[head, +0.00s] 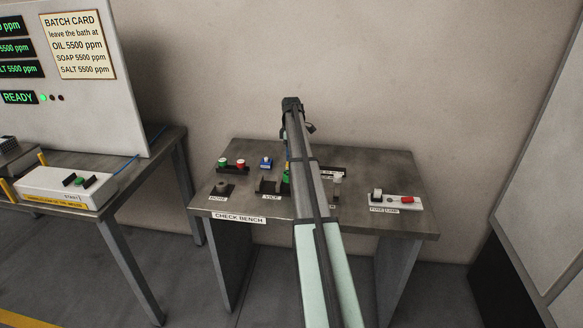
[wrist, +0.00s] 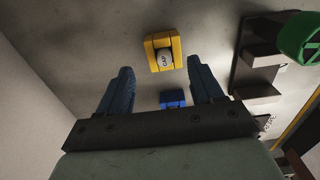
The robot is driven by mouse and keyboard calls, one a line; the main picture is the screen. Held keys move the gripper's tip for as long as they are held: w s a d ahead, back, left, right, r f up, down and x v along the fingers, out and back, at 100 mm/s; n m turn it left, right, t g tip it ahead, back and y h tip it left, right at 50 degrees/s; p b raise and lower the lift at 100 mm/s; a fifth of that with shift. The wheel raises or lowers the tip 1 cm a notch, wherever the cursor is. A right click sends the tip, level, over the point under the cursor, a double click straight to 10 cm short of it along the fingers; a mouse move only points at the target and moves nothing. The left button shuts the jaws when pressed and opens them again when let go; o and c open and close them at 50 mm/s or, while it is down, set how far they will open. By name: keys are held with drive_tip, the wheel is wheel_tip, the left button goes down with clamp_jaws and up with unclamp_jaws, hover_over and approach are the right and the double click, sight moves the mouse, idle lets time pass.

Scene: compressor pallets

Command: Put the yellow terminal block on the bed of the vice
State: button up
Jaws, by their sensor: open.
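The block shows just beyond and between the fingertips; I cannot tell the height gap. The vice (wrist: 243,78), with dark jaws, is at the right of the wrist view. In the head view the vice (head: 268,187) stands behind its label, partly covered by my arm.
A blue block (wrist: 173,98) shows between the fingers; it is also in the head view (head: 266,162). A green round part (wrist: 302,38) is by the vice.

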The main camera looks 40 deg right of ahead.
wheel_tip(320, 180, down, 5)
drive_tip(key=shift+s+d+r, duration=0.1)
drive_tip(key=shift+c, duration=0.3)
drive_tip(key=c, duration=0.8)
drive_tip(key=shift+c, duration=0.2)
drive_tip(key=shift+r, duration=0.15)
